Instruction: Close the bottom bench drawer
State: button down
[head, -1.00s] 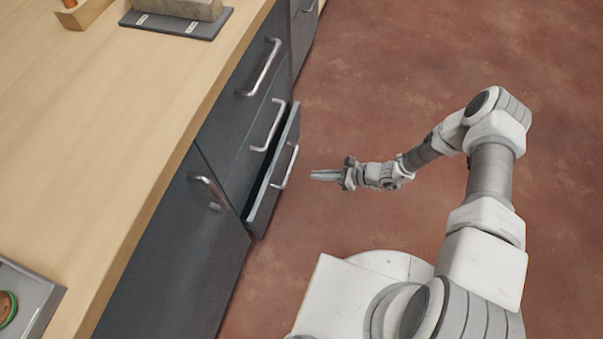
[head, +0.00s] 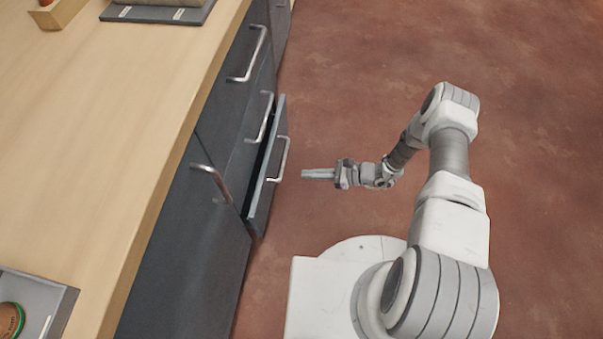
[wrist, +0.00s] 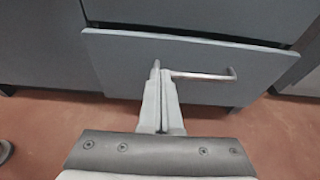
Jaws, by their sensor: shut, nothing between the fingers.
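The bottom bench drawer (head: 266,180) stands partly open, with a dark gap between its front and the bench. Its dark grey front with a silver bar handle (head: 282,160) faces my arm. In the wrist view the drawer front (wrist: 120,65) fills the middle, and its handle (wrist: 205,76) shows just right of the fingertips. My gripper (head: 305,174) is shut and empty, pointing at the drawer front. In the head view a short strip of floor shows between the fingertips and the handle. The fingers also show in the wrist view (wrist: 157,75); contact cannot be told there.
The bench's wooden top (head: 110,110) runs along the left. Shut drawers with handles (head: 248,55) sit above the open one, and a cabinet door (head: 185,250) is nearer me. A grey tray (head: 45,305) lies on the top. The red-brown floor (head: 400,50) is clear to the right.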

jog(key=b, duration=0.3)
send_near(266, 173)
jog(key=x, duration=0.5)
jog(key=shift+w+f, duration=0.15)
jog(key=shift+f, duration=0.25)
jog(key=shift+a+r, duration=0.1)
jog(key=shift+a, duration=0.55)
